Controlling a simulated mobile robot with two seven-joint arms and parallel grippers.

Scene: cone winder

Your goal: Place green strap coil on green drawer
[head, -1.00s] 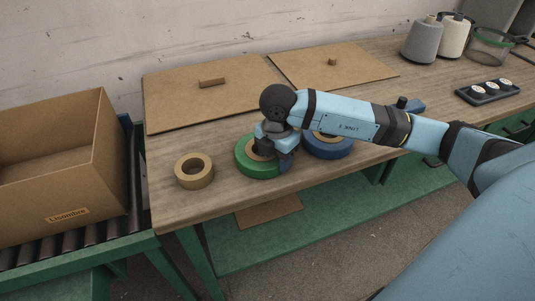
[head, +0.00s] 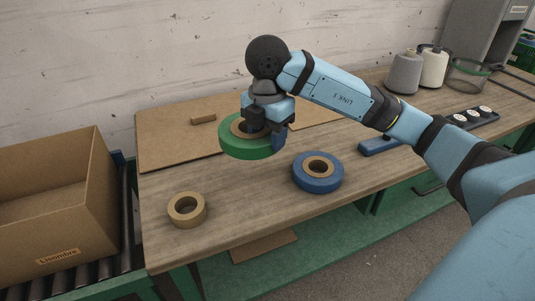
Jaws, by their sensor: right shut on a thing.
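The green strap coil (head: 246,147) is a thick green ring with a brown cardboard core. My right gripper (head: 264,135) is shut on it at the core and its right side. The coil appears raised above the wooden bench (head: 228,195). Part of the coil is hidden behind the gripper. Green bench framing (head: 407,178) shows at the right under the bench top, but I cannot tell which part is the green drawer. My left gripper is not in view.
A blue strap coil (head: 318,184) and a tan tape roll (head: 186,210) lie on the bench. A cardboard sheet (head: 165,140) lies behind. A cardboard box (head: 50,205) stands on rollers at left. Yarn cones (head: 404,72) and a dark tray (head: 474,124) are at right.

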